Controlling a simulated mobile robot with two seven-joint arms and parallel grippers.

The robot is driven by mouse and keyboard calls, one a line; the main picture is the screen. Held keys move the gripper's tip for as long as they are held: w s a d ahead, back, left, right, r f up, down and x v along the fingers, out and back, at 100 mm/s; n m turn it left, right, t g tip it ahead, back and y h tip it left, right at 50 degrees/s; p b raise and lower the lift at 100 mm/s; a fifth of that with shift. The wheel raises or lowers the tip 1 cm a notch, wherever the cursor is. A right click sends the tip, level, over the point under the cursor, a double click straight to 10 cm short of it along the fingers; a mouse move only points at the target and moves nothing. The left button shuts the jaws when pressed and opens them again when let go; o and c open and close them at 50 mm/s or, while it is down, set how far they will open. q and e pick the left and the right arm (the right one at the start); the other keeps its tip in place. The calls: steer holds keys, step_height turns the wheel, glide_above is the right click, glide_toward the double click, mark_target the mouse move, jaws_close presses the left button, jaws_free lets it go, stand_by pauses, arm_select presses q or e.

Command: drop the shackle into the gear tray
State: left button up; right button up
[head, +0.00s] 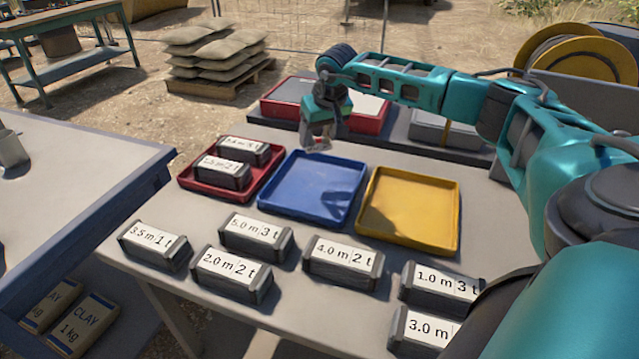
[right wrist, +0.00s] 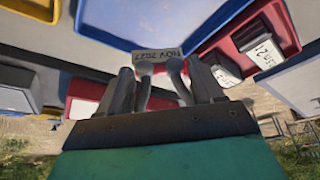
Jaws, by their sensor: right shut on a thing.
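My right gripper (head: 318,138) hangs above the far edge of the blue tray, toward the back of the table. In the right wrist view my right gripper (right wrist: 162,95) is shut on the shackle (right wrist: 176,72), a grey curved piece with a pale printed tag. In the head view the shackle is small and mostly hidden by the fingers. Three shallow trays lie in a row: a red tray (head: 268,187) with two labelled blocks, an empty blue tray (head: 312,187) and an empty yellow tray (head: 410,210). No marking shows which is the gear tray. My left gripper is not in view.
Several labelled dark blocks (head: 343,262) stand along the near side of the table. A red bin (head: 290,123) and a grey box (head: 440,128) stand on a raised strip behind the trays. Another table (head: 70,205) is at the left.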

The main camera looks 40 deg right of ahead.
steer(key=shift+f+b, duration=0.4)
steer(key=shift+f, duration=0.1)
step_height(320, 180, down, 4)
steer(key=b, duration=0.3)
steer(key=shift+b, duration=0.35)
steer(key=shift+f+b, duration=0.3)
steer(key=shift+f, duration=0.2)
steer(key=o, duration=0.8)
steer(key=shift+r, duration=0.1)
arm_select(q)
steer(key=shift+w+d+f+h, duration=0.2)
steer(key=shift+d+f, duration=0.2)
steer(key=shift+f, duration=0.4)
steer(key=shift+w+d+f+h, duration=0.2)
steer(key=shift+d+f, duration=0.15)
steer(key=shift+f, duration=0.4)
arm_select(e)
steer(key=o, duration=0.5)
steer(key=shift+c, duration=0.2)
steer(key=shift+s, duration=0.1)
arm_select(q)
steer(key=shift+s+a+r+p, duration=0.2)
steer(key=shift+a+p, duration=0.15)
steer(key=shift+p, duration=0.3)
arm_select(e)
steer(key=v, duration=1.3)
